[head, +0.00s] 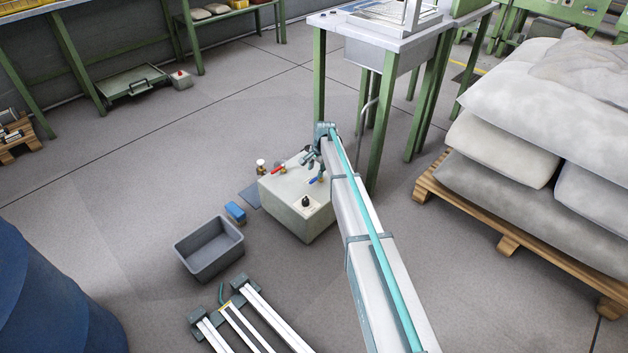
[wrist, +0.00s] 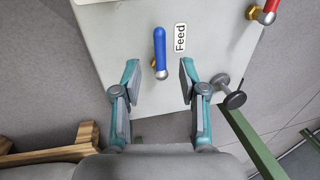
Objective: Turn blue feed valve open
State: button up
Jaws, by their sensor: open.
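The blue feed valve handle (wrist: 160,50) is on the top of a pale grey-green box (head: 285,200), beside a white "Feed" label (wrist: 180,38). In the head view the blue handle (head: 316,180) is small and close to my gripper (head: 311,163). My gripper (wrist: 159,77) is open. Its fingers stand on either side of the handle's lower part in the picture, with gaps on both sides. I cannot tell whether they are down at the handle's height.
A red-handled valve (head: 279,170) sits on the same box, with a black knob (head: 305,201) nearer its front. A dark round knob (wrist: 233,99) is near my right finger. A green-legged table (head: 388,110) stands behind; a grey bin (head: 208,250) is on the floor at left.

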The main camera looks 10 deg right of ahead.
aim_at(313, 180)
jog(key=f, duration=0.2)
jog(key=f+b, duration=0.1)
jog(key=f, duration=0.1)
jog(key=w+f, duration=0.1)
jog(key=f, duration=0.1)
jog(key=shift+a, duration=0.35)
grip_shut()
